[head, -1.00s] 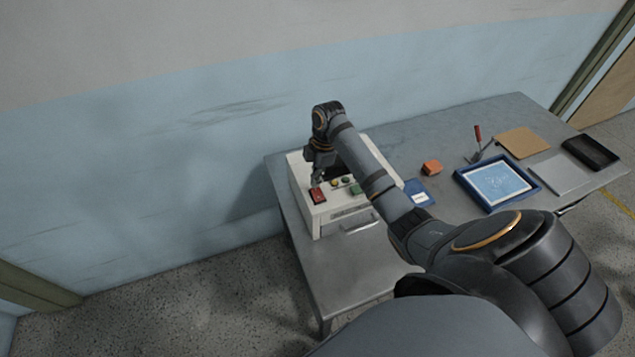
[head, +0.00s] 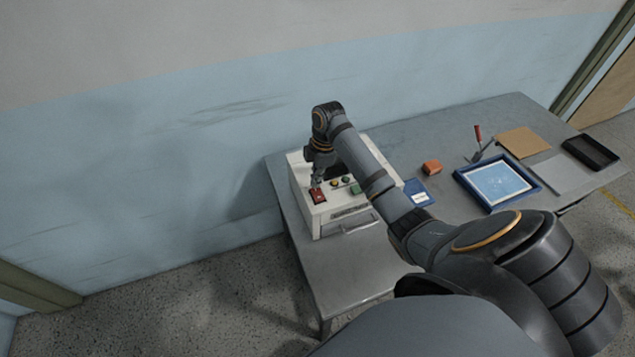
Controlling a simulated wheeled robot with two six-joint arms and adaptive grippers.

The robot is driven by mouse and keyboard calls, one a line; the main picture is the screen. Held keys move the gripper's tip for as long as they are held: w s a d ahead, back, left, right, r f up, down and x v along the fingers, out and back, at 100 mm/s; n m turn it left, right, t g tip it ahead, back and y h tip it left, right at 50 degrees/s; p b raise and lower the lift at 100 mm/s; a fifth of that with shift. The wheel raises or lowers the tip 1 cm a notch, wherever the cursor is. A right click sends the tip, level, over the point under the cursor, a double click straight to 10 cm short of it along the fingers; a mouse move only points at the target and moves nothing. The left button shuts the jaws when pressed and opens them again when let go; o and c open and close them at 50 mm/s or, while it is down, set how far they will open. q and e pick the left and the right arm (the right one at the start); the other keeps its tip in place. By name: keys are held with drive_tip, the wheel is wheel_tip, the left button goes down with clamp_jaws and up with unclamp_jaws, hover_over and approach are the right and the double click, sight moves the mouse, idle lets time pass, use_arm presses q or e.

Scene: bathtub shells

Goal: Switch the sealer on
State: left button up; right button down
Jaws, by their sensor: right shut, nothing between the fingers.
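The sealer is a white box (head: 319,217) at the left end of the grey table. On its top are a red rocker switch (head: 318,196), small round yellow and green buttons and a larger green button (head: 356,190). My right gripper (head: 316,185) is shut and empty, pointing down with its tips at the back edge of the red switch. I cannot tell for sure whether the tips press on it. My right arm hides part of the sealer's top. My left gripper is not in view.
Right of the sealer lie a blue packet (head: 418,192), an orange block (head: 432,168), a blue-framed tray (head: 497,185), a red-handled tool (head: 479,140), a tan board (head: 523,142), a grey sheet (head: 565,173) and a black tray (head: 591,153). A wall runs behind the table.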

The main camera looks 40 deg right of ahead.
drive_tip(key=shift+f+b, duration=0.35)
drive_tip(key=shift+f, duration=0.55)
drive_tip(key=shift+r, duration=0.1)
wheel_tip(320, 180, up, 5)
drive_tip(key=p, duration=0.5)
drive_tip(key=shift+r+p, duration=0.9)
drive_tip(key=shift+r, duration=0.1)
drive_tip(key=shift+f, duration=0.1)
